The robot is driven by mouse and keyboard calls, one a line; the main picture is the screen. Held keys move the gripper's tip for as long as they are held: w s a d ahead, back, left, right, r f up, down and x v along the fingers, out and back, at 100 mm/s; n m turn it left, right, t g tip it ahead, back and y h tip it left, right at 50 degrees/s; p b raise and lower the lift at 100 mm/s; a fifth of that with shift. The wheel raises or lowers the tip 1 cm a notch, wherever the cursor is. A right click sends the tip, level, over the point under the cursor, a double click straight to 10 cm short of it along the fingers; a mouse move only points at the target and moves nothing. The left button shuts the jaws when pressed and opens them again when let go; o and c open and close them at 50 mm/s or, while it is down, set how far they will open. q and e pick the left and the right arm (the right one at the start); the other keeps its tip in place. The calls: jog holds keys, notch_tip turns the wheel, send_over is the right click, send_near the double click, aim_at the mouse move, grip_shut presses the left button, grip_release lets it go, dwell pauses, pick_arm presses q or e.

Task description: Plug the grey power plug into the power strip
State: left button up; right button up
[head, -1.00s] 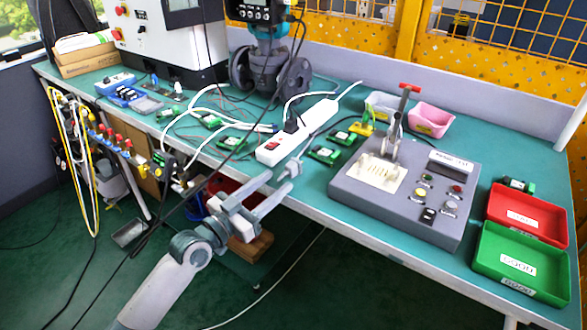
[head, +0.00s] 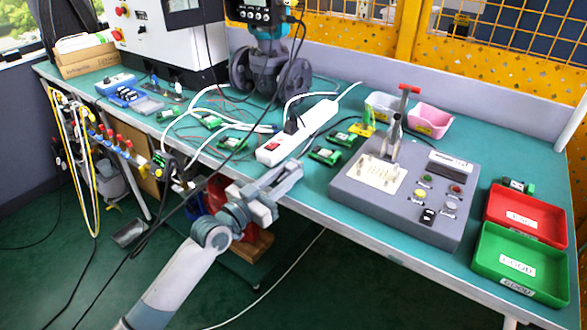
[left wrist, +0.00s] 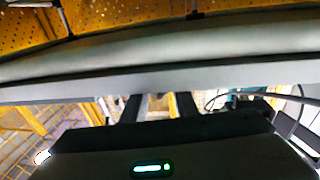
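The white power strip (head: 297,133) lies on the teal bench near its front edge, with a red switch at its near end. A black plug (head: 291,126) is in it. My left gripper (head: 292,170) is at the bench's front edge, just in front of the strip's near end. In the left wrist view its two dark fingers (left wrist: 159,107) stand apart, with only background clear between them. I cannot make out the grey plug now; the fingertips cover the spot where a small grey piece showed earlier. A thin dark cord runs from there over the bench. My right gripper is out of view.
A grey test box (head: 405,195) with a red-handled clamp stands right of the strip. Green circuit boards (head: 324,155) lie between them. Red (head: 525,217) and green (head: 520,265) trays are at the right. White cables (head: 215,122) cross the bench to the left.

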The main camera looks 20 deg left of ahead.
pick_arm(q)
jog(key=c, duration=0.5)
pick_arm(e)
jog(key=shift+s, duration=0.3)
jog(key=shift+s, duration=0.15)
pick_arm(q)
jog(key=shift+s+a+r, duration=0.1)
jog(key=shift+s+r, duration=0.05)
jog(key=shift+s, duration=0.05)
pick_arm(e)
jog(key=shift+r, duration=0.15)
